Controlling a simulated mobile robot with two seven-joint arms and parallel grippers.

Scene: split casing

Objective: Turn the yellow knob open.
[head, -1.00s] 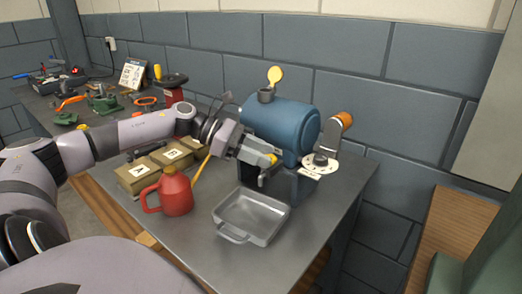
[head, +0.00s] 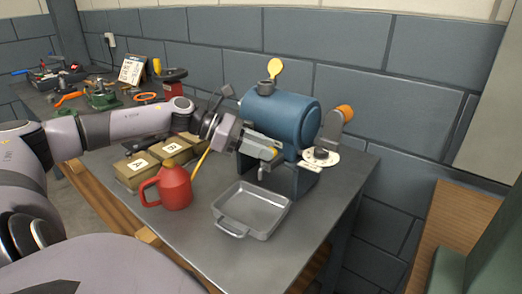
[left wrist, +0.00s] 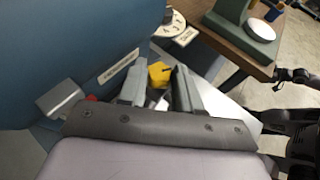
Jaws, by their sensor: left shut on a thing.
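The blue drum (head: 285,118) stands on a dark stand near the table's right end. The yellow knob (left wrist: 160,74) is at the drum's front underside; the left wrist view shows it between the fingertips of my left gripper (left wrist: 162,80). In the head view my left gripper (head: 274,154) reaches in from the left in front of the drum, and only a small bit of yellow shows at its tips. The left gripper is shut on the knob. My right gripper is in neither view.
A grey metal tray (head: 250,211) sits in front of the stand. A red can (head: 175,188) and labelled boxes (head: 137,165) stand left of it. A lever with an orange end (head: 345,112) and white dial (head: 321,158) are at the drum's right.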

